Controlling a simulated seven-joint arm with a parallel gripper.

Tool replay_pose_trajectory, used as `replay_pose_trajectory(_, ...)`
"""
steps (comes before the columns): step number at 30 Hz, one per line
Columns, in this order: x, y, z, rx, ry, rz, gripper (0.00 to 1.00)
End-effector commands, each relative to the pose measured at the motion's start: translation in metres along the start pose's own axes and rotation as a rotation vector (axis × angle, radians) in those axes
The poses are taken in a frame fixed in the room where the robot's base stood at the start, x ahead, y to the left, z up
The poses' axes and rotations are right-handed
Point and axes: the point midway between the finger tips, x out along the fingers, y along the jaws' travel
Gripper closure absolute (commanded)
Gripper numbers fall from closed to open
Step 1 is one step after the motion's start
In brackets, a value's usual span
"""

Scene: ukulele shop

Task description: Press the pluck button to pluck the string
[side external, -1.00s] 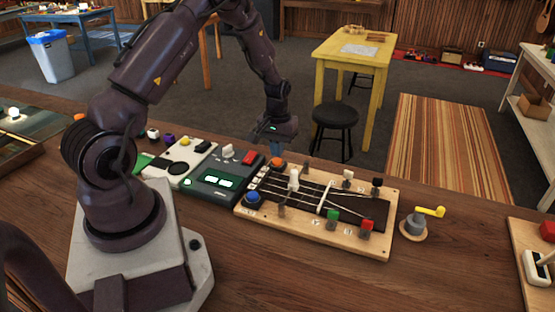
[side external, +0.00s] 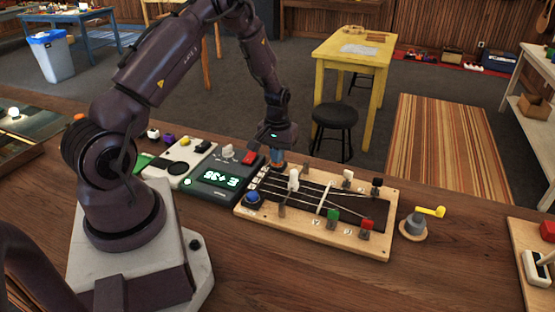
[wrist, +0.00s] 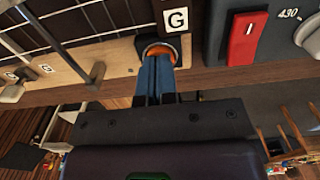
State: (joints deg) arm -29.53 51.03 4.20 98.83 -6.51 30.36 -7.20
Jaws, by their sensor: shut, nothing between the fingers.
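An orange round button (wrist: 174,51) sits in a dark collar on the wooden string board (side external: 345,250). In the wrist view it lies beside a white "G" label (wrist: 176,18). My gripper (wrist: 157,62) is shut and empty. Its blue fingertips point down at the orange button and overlap it, apparently touching it. In the side view my gripper (side external: 277,164) covers most of that button at the board's far left corner. A blue button (side external: 252,198) stands at the near left corner. No label names either as the pluck button.
Left of the board stands a dark tuner box with a lit green display (side external: 221,179) and a red switch (side external: 250,157). A yellow-handled crank (side external: 415,222) stands to the right.

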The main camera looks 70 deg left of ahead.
Motion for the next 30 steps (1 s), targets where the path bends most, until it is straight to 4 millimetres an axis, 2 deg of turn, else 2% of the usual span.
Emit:
replay_pose_trajectory(24, -0.065, 0.000, 0.000, 0.000, 0.002, 0.000, 1.00)
replay_pose_trajectory(30, -0.074, 0.000, 0.000, 0.000, 0.001, 0.000, 1.00)
